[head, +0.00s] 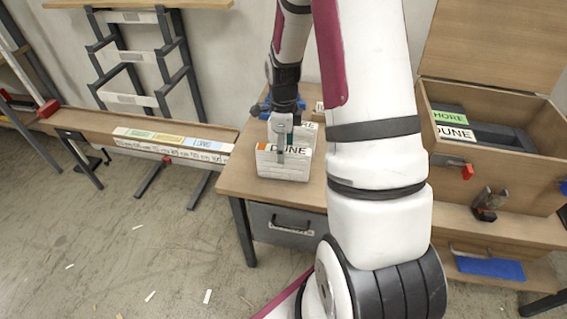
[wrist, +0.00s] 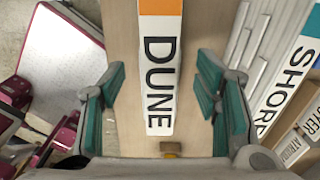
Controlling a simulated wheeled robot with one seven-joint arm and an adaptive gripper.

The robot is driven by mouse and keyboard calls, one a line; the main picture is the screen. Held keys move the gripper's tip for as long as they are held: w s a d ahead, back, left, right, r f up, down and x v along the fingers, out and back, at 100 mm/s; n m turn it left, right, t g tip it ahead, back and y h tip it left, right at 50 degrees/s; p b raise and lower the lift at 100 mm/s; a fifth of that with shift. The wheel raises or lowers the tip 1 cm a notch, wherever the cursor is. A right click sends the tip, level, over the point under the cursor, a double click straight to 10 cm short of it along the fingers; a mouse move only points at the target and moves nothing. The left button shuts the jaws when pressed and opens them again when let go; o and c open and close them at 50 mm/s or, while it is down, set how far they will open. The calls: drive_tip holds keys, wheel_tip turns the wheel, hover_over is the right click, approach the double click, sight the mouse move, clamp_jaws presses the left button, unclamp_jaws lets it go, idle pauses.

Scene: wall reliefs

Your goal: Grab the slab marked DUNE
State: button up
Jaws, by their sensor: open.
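The slab marked DUNE (head: 270,168) stands on the wooden table in the head view, pale with an orange patch at the left of its label. In the wrist view its white label with black letters (wrist: 160,75) lies between the finger pads, orange end at the top. My gripper (head: 284,142) is right at the slab in the head view, and a finger covers part of its label. In the wrist view my gripper (wrist: 160,100) is open, its teal pads apart on both sides of the label with gaps. How deep the fingers reach is unclear.
A slab marked SHORE (wrist: 288,75) stands close on the right in the wrist view, with smaller labelled pieces beyond it. An open wooden box (head: 490,170) with SHORE and DUNE labels is at the right. A labelled ledge (head: 150,130) is at the left.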

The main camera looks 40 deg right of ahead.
drive_tip(key=shift+f, duration=0.85)
drive_tip(key=shift+c, duration=0.3)
clamp_jaws()
drive_tip(key=shift+r, duration=0.15)
